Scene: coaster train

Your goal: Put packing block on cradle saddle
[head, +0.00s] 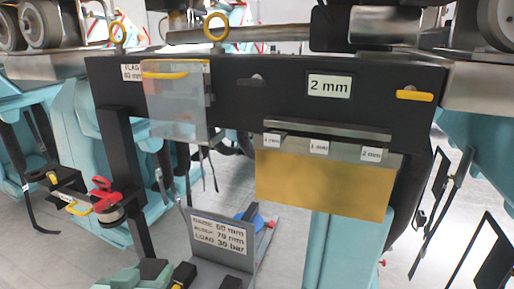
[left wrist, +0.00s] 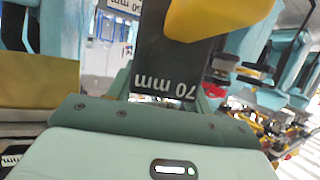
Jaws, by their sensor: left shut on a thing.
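The packing block (left wrist: 152,72) shows in the left wrist view as a dark block with a "70 mm" label that reads upside down. A yellow part (left wrist: 218,14) is in front of its upper right side. My left gripper (head: 168,274) is at the bottom edge of the head view, only partly in frame. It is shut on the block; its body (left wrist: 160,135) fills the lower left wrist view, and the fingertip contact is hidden. I cannot make out the cradle saddle for certain in either view. My right gripper is not in view.
A grey plate (head: 222,240) lettered with 60 mm, 70 mm and 30 bar stands right of my left gripper. A black beam (head: 280,90) with a "2 mm" label and a hanging brass sheet (head: 320,187) crosses above. A red-handled part (head: 105,195) is at left. Grey floor shows between.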

